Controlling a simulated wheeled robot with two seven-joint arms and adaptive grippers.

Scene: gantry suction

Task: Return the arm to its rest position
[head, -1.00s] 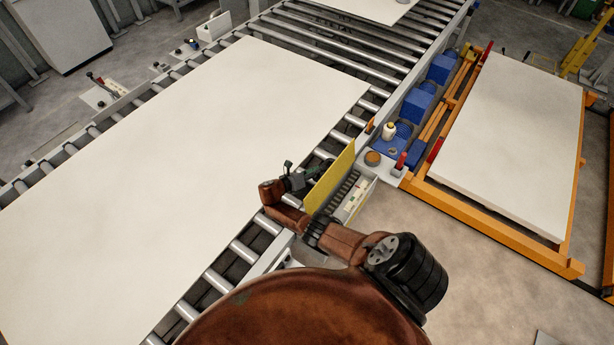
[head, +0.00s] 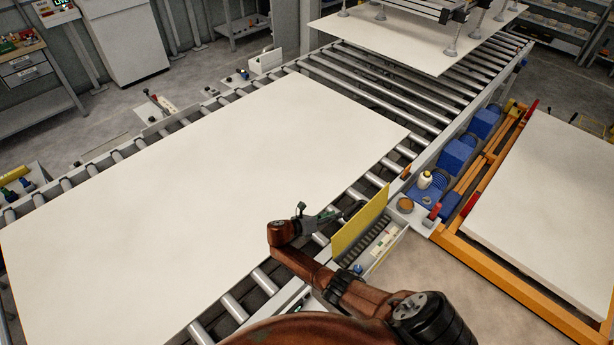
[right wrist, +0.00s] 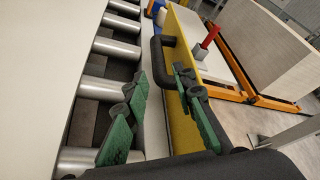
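My right arm reaches in from the bottom of the head view to a yellow panel (head: 361,222) beside the roller conveyor. My right gripper (head: 334,214) is at the panel's left side, over the conveyor edge. In the right wrist view its two green fingers (right wrist: 161,82) stand apart. The yellow panel (right wrist: 184,36) carries a black bar handle (right wrist: 157,56), which shows between the fingers; I cannot tell whether they touch it. Nothing is gripped that I can see. My left gripper is not in view.
A large white board (head: 210,170) lies on the conveyor rollers (head: 240,308). Suction cups (head: 450,53) hang over another board (head: 400,38) at the back. At right, an orange frame (head: 505,280) holds a white stack (head: 550,200). A bottle (head: 425,180) stands near the panel.

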